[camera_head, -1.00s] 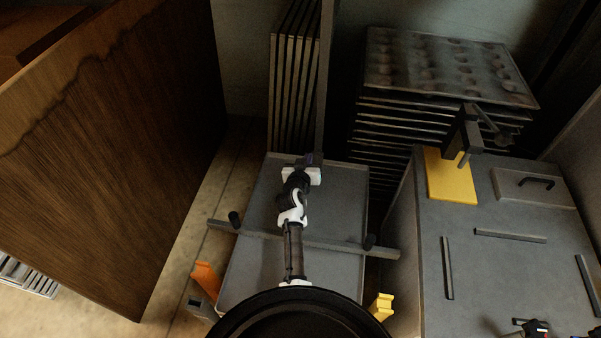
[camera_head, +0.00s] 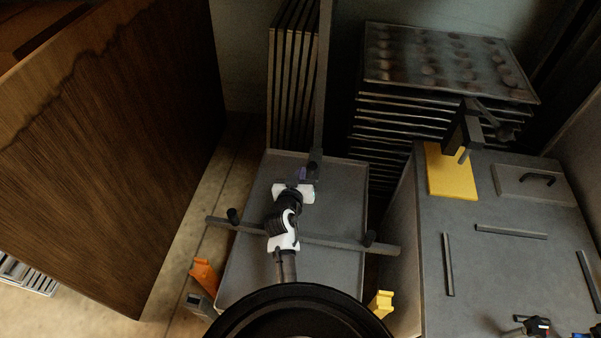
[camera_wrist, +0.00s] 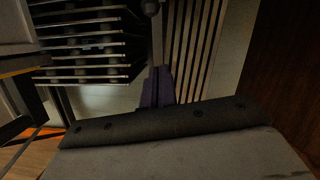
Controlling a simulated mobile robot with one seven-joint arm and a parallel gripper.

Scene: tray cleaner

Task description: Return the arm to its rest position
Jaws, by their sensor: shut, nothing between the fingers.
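My arm reaches out over the grey tray in front of me in the head view, bent at its white and black joints. My gripper (camera_head: 315,166) is at the arm's far end, over the tray's back edge. It also shows in the wrist view (camera_wrist: 157,88) as a dark, purplish shape at the centre. It is shut and empty. The grey tray (camera_head: 338,272) lies flat beneath the arm. A grey crossbar (camera_head: 338,243) with dark knobs spans the tray under the arm.
Upright slats (camera_head: 292,85) stand behind the tray. A stack of trays (camera_head: 450,65) is at the back right. A grey machine top (camera_head: 500,265) with a yellow plate (camera_head: 452,175) is at the right. A brown wooden panel (camera_head: 120,140) stands at the left. An orange bracket (camera_head: 205,274) flanks the tray.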

